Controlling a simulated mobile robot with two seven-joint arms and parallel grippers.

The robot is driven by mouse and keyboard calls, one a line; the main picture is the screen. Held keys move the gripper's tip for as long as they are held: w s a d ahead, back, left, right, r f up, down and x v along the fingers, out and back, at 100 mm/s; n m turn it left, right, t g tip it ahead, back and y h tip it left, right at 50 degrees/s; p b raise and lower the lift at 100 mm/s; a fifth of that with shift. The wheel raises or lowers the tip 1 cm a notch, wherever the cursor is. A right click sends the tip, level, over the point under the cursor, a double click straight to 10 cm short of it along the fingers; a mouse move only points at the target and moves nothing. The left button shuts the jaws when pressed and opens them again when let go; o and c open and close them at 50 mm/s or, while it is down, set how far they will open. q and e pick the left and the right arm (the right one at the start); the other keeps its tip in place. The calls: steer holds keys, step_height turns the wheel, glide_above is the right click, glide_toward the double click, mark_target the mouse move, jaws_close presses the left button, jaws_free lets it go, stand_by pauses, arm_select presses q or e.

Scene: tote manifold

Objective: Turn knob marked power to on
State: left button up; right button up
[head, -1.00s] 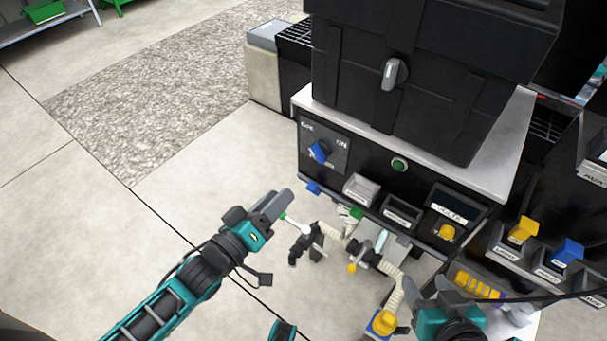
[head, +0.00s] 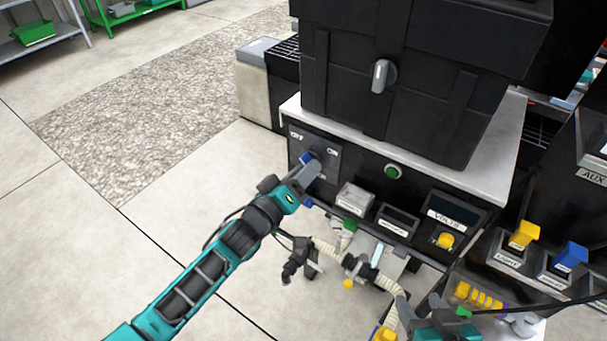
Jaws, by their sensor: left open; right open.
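The blue power knob (head: 307,157) sits on a dark plate with OFF at its upper left and ON at its upper right, on the front of the black panel. Its label below is hidden by my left gripper. My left gripper (head: 312,167) is open, with its fingertips at the knob, overlapping its lower part. I cannot tell whether the fingers touch it or which way the knob points. My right gripper (head: 428,312) is open and empty at the lower right, apart from the panel.
A green button (head: 392,172) and a grey knob (head: 383,76) on the black tote are to the right. A VOLTS unit (head: 455,212) with a yellow knob stands right of small bins. Hoses and fittings (head: 350,262) hang below the panel. Open floor lies left.

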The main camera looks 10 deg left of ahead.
arm_select(q)
steer(key=shift+w+d, duration=0.1)
steer(key=shift+w, duration=0.1)
jaws_close()
stand_by(0.3)
